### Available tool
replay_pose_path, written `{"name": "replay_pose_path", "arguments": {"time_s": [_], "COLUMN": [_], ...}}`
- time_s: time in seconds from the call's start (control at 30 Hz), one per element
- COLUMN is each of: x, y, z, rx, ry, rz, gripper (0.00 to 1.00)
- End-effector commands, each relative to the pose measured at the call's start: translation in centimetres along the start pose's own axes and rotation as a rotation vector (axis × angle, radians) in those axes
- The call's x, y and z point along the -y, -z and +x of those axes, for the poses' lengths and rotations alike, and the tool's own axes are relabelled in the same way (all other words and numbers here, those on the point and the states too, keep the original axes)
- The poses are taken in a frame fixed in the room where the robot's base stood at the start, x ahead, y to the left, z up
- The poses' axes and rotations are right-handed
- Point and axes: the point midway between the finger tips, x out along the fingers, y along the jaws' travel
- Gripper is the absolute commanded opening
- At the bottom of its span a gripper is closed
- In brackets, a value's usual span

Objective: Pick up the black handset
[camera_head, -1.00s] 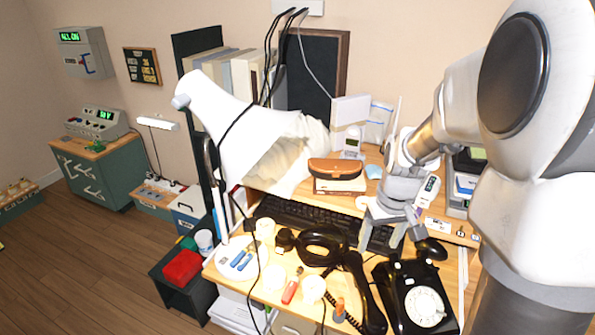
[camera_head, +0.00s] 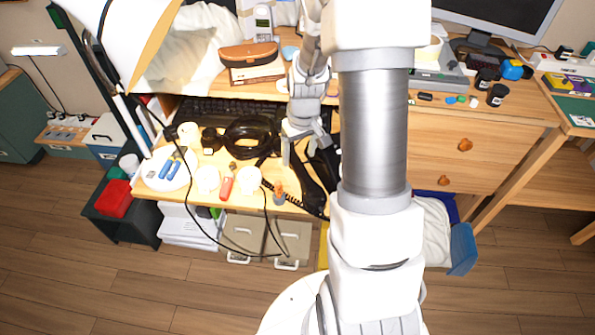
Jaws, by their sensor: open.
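The black handset (camera_head: 308,186) lies near the front edge of the desk, running from below my gripper toward that edge. My gripper (camera_head: 306,152) is open and points down over the handset's far end. I cannot tell whether the fingers touch it. A part of the black dial phone (camera_head: 327,163) shows to the right of the handset. My arm hides the rest of the phone, including its dial.
A coil of black cable (camera_head: 250,135), a red-handled tool (camera_head: 227,187) and a white plate (camera_head: 166,171) lie to the left. A keyboard (camera_head: 215,111) and a brown case (camera_head: 248,55) are behind. A white lamp (camera_head: 112,38) stands at the upper left.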

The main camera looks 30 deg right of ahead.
Motion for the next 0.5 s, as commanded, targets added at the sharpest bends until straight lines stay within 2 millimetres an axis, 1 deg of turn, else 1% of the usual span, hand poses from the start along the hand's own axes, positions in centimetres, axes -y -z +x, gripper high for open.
{"name": "replay_pose_path", "arguments": {"time_s": [0.17, 0.3, 0.4, 0.5], "x": [0.0, 0.1, 0.0, 0.0], "y": [0.0, 0.0, 0.0, 0.1], "z": [1.5, 3.8, 5.0, 5.3], "rx": [0.001, 0.003, 0.002, 0.000], "ry": [0.001, 0.001, 0.000, 0.000], "rz": [0.000, 0.000, 0.000, 0.000], "gripper": [0.76, 0.76, 0.76, 0.76]}}
